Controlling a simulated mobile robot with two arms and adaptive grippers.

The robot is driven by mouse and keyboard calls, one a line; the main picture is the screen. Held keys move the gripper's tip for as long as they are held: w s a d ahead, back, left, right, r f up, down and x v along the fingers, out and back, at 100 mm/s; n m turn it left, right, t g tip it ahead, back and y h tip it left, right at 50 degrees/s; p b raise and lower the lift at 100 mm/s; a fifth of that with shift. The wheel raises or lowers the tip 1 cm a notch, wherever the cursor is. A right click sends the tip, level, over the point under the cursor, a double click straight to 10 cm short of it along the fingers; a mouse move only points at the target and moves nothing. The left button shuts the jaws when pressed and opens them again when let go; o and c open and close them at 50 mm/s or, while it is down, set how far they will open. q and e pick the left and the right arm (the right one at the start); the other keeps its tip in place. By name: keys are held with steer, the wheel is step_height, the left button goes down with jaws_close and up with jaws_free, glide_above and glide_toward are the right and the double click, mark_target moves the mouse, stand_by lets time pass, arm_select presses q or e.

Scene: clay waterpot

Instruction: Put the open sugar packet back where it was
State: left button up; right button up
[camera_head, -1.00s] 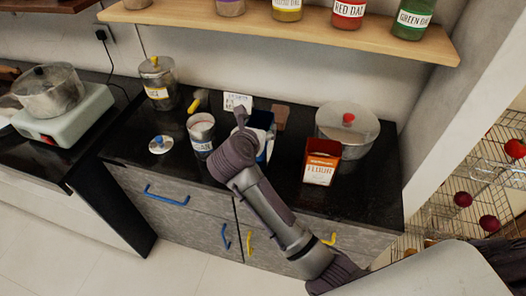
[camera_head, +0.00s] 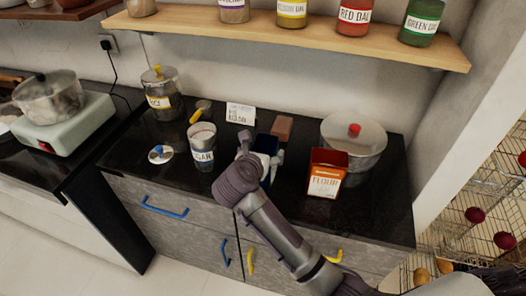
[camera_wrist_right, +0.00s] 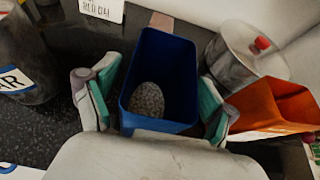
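The open sugar packet is a blue, open-topped box (camera_wrist_right: 160,75) in the right wrist view, with a speckled grey rounded patch at the bottom inside. In the head view the packet (camera_head: 266,144) stands on the dark counter, partly hidden by my right arm. My right gripper (camera_wrist_right: 158,100) is open with its fingers on either side of the packet. A gap shows at the left finger; the right finger is very near the packet, and contact is unclear. The sugar canister (camera_head: 202,145) stands open to the left of the packet. My left gripper is not in view.
An orange flour packet (camera_head: 325,174) and a lidded pot (camera_head: 353,140) stand to the right. A small brown block (camera_head: 282,127) and a white card (camera_head: 240,113) lie behind. A loose lid (camera_head: 161,154) lies left, near a lidded canister (camera_head: 163,92). A jar shelf (camera_head: 300,36) hangs above.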

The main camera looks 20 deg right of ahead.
steer(key=shift+r, duration=0.1)
steer(key=p+v, duration=0.3)
steer(key=v, duration=0.4)
steer(key=shift+s+r, duration=0.2)
steer(key=shift+a, duration=0.1)
stand_by(0.3)
